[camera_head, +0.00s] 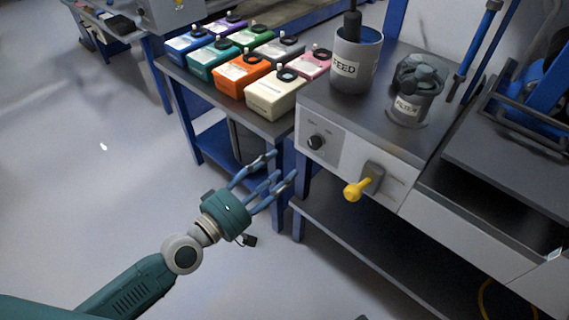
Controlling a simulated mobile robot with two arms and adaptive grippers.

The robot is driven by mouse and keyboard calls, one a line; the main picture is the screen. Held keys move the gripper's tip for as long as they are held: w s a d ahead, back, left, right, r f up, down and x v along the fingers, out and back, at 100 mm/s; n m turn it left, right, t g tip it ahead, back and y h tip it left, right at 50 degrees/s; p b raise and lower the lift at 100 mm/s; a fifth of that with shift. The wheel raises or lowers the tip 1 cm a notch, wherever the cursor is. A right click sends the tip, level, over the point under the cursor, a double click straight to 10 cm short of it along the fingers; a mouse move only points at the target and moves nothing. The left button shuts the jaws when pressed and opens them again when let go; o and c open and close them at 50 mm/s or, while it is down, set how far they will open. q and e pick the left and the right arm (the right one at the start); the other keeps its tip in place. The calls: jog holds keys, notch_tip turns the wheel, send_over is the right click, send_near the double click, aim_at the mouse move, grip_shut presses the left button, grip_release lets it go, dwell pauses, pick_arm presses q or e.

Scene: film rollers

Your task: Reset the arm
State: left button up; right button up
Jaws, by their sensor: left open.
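My left arm comes in from the lower left of the head view. Its teal left gripper (283,168) is open and empty, with its blue-grey fingers spread. It hangs over the floor in front of the blue-legged bench and the machine, apart from both as far as I can tell. My right gripper is not in view.
Several coloured boxes, among them an orange one (241,75) and a cream one (276,96), stand on the bench. The machine (331,152) carries a FEED canister (352,64), a FILTER container (411,103) and a yellow-handled lever (354,191). Floor at left is clear.

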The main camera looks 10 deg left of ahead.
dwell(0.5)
